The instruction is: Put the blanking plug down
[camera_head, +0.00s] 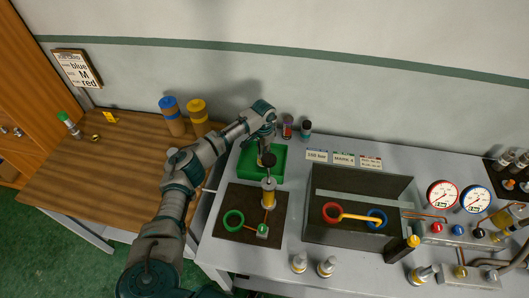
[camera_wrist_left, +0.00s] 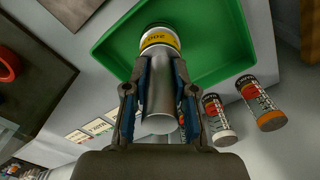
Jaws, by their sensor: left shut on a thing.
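My left gripper (camera_head: 266,142) reaches over the green tray (camera_head: 247,174) at the back of the bench. In the left wrist view, the left gripper (camera_wrist_left: 161,95) is shut on the blanking plug (camera_wrist_left: 159,108), a silver cylinder with a yellow printed band at its far end. The green tray (camera_wrist_left: 212,70) lies beyond the plug; whether they touch I cannot tell. The gripper mostly hides the plug in the head view. My right gripper is not in view.
A grey bin (camera_head: 360,230) is to the right.

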